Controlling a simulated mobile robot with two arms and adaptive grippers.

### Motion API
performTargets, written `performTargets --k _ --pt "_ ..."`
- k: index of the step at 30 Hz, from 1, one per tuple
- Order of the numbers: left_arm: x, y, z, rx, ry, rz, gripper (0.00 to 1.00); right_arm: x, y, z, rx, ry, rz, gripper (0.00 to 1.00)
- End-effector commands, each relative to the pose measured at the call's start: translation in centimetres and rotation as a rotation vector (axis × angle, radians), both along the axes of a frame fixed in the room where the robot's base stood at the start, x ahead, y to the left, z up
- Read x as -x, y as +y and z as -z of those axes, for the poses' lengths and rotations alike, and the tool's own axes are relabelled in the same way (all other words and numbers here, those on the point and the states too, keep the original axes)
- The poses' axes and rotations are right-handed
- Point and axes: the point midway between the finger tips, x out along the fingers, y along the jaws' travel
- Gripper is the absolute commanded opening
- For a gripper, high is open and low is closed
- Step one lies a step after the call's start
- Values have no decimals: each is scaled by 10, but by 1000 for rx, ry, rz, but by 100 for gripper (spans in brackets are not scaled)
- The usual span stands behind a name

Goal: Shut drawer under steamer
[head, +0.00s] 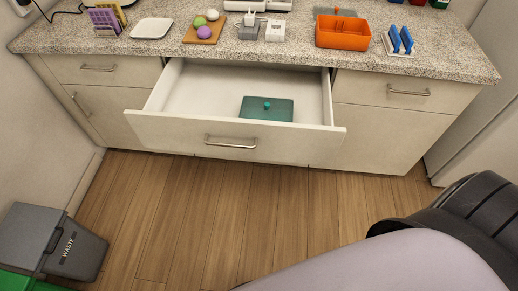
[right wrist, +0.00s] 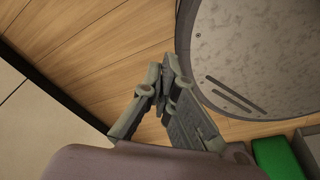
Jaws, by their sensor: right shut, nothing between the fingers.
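The drawer (head: 235,138) below the counter stands pulled well out, with a metal handle (head: 231,142) on its front. A teal square object (head: 266,110) with a small knob lies inside it. A steamer cannot be made out for certain; the things on the counter above are cut off by the top edge. My right gripper (right wrist: 170,72) shows in the right wrist view, shut and empty, over the wood floor and away from the drawer. In the head view my right arm enters at the lower right, with its gripper out of view. My left gripper is not in view.
The speckled counter (head: 110,42) holds an orange bin (head: 342,36), a cutting board (head: 203,33) with coloured balls and a white plate (head: 152,28). A grey waste bin (head: 75,250) stands at lower left. The floor (head: 210,205) before the drawer is clear.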

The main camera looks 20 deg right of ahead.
Motion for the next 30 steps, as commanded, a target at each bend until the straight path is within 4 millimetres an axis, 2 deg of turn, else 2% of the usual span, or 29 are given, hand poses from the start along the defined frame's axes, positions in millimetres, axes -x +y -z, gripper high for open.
performTargets --k 1,2,5,6,8,9,11,12,15,18,21,25,30 --pt "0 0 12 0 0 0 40 -24 -11 -1 16 -82 -66 0" --pt "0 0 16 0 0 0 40 -40 -16 -6 29 -138 -117 0" --pt "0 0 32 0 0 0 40 -99 -34 -38 105 -357 -312 0" --pt "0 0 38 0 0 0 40 -122 -39 -56 149 -449 -394 0" --pt "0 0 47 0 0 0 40 -153 -44 -87 225 -583 -514 0" --pt "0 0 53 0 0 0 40 -172 -46 -111 284 -671 -591 0" --pt "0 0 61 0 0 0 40 -197 -46 -150 380 -801 -697 0" --pt "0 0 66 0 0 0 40 -210 -45 -177 448 -882 -762 0" --pt "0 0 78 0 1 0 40 -234 -36 -243 617 -1063 -891 0" --pt "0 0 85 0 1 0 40 -244 -26 -297 763 -1195 -970 0" --pt "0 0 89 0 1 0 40 -248 -19 -334 862 -1276 -1008 0" --pt "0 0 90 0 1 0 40 -251 -14 -355 921 -1318 -1025 0" --pt "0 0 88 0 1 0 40 -270 -10 -357 927 -1322 -1024 0"
